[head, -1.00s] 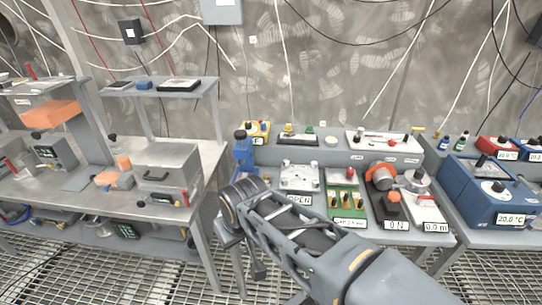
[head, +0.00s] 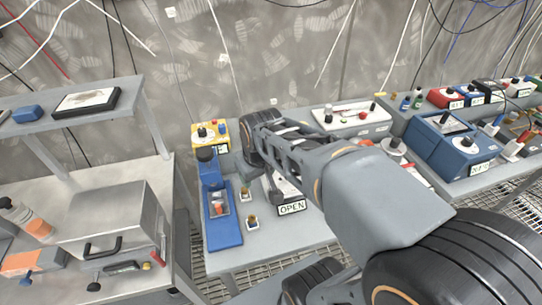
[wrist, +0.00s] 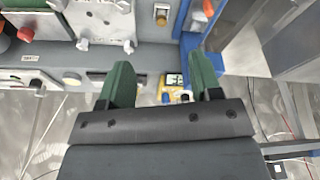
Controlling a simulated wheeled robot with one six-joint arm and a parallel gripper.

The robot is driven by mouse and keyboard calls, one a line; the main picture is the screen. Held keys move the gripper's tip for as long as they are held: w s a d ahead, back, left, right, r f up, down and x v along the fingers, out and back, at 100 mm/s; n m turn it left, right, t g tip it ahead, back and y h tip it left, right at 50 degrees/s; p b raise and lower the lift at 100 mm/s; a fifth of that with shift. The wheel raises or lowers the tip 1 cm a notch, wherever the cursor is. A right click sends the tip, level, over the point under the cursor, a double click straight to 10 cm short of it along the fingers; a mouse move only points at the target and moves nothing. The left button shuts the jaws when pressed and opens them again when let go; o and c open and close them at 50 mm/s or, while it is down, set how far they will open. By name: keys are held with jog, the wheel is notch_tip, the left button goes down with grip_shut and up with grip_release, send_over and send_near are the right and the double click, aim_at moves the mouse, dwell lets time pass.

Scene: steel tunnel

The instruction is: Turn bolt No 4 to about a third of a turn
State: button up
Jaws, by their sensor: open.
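A silver plate (wrist: 97,22) with round bolt-like fittings near its corners shows at the top of the wrist view, cut off by the edge. One fitting (wrist: 82,43) is at its lower left and another (wrist: 128,47) at its lower right. I cannot read any bolt number, so I cannot tell which is No 4. In the head view my arm covers most of the plate's unit, leaving its OPEN label (head: 292,207) in sight. My gripper (wrist: 160,62) is open and empty, its green fingers apart. The plate lies beyond the fingers, up and to the left.
A blue stand (head: 222,232) is left of the plate's unit, with two small brass-topped pieces (head: 252,223) beside it. A yellow box (head: 210,136) stands behind, also seen in the wrist view (wrist: 174,80). A steel bench with a metal case (head: 112,222) is at the left.

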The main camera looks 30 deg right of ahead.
jog(key=w+d+f+n+g+p, duration=0.25)
jog(key=w+d, duration=0.25)
jog(key=w, duration=0.4)
jog(key=w+d+f+n+g+p, duration=0.1)
jog(key=w+d+f+p, duration=0.2)
jog(key=w+d, duration=0.35)
jog(key=shift+t, duration=0.25)
jog(key=f, duration=0.3)
jog(key=w+a+f+p, duration=0.1)
jog(key=f, duration=0.3)
jog(key=w+f+p, duration=0.1)
jog(key=f, duration=0.2)
jog(key=shift+a+f, duration=0.4)
jog(key=shift+f, duration=0.6)
jog(key=c, duration=0.9)
jog(key=shift+c, duration=0.2)
jog(key=shift+m, duration=0.25)
